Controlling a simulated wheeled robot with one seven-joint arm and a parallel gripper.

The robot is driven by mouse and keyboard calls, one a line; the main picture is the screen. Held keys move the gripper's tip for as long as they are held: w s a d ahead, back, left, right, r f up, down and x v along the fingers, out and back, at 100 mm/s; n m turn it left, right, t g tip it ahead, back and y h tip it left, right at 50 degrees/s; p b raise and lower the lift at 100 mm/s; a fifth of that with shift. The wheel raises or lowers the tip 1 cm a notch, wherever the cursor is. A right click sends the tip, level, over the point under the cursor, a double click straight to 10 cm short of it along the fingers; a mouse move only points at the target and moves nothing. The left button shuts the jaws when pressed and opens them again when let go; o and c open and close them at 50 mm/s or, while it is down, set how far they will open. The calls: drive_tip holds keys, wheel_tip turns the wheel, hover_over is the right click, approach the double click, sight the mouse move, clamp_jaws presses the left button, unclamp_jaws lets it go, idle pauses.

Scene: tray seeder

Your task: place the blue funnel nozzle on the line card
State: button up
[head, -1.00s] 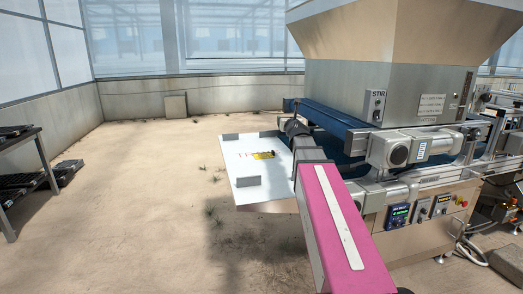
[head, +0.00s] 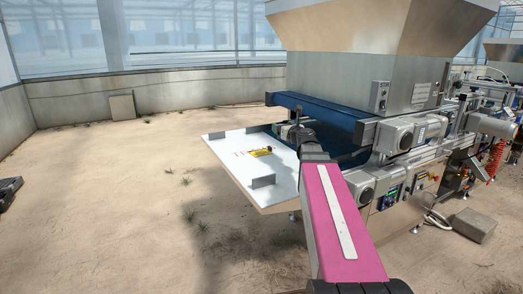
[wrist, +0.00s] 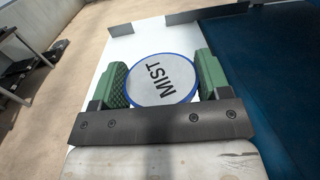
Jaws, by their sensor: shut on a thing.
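My gripper (wrist: 162,74) has green pads and is shut on a round grey disc with a blue rim, marked MIST (wrist: 160,92). From above I see only its round top, so I cannot tell whether it is a funnel nozzle. In the head view my arm reaches to the right edge of the white table, and its end hides most of the gripper and the held disc. A small yellow card (head: 261,152) lies on the white table (head: 225,150), beside red marks and small dark items. I cannot read it as the line card.
The seeder machine (head: 400,60) with its hopper and blue belt (head: 325,115) stands right of the table. Low grey upright plates (head: 263,182) stand on the table's edge. Open sandy floor lies to the left. A dark rack (wrist: 15,70) shows at left in the wrist view.

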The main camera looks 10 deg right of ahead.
drive_tip(key=shift+s+y, duration=0.2)
drive_tip(key=shift+y, duration=0.1)
drive_tip(key=w+a+f, duration=0.2)
drive_tip(key=w, duration=0.1)
drive_tip(key=w+a+f, duration=0.2)
drive_tip(key=w, duration=0.1)
drive_tip(key=w+a+f, duration=0.2)
drive_tip(key=w+f, duration=0.1)
drive_tip(key=shift+w+a, duration=0.15)
drive_tip(key=shift+a, duration=0.15)
drive_tip(key=shift+f, duration=2)
drive_tip(key=shift+f, duration=0.1)
drive_tip(key=o, duration=0.9)
drive_tip(key=v, duration=1.2)
drive_tip(key=shift+r, duration=0.25)
